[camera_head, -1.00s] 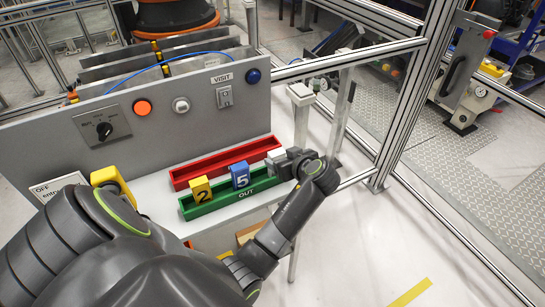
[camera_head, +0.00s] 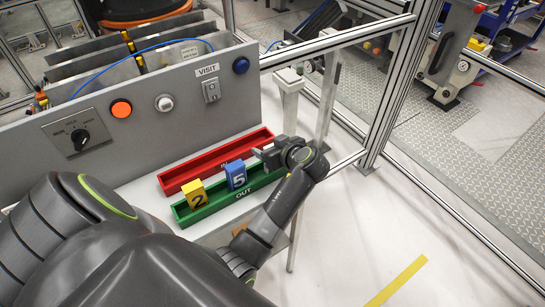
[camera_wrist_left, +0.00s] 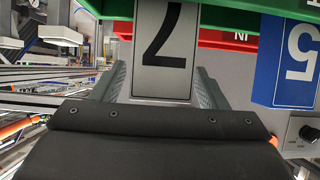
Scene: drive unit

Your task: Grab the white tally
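The white tally (camera_wrist_left: 165,50), a pale block with a dark digit, stands between the two fingers of my left gripper (camera_wrist_left: 161,76) in the left wrist view. The fingers are apart, one on each side of it, and seem not to press on it. In the head view my left gripper (camera_head: 268,157) is at the right end of the green OUT tray (camera_head: 215,208) and largely hides the tally. The blue tally 5 (camera_head: 236,174) stands in that tray beside the gripper; it also shows in the left wrist view (camera_wrist_left: 290,65). My right gripper is not in view.
The yellow tally 2 (camera_head: 195,194) stands at the left in the green tray. A red IN tray (camera_head: 208,166) lies behind, before a grey panel (camera_head: 190,130) with buttons and a switch. Metal fence posts (camera_head: 390,100) rise at the right.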

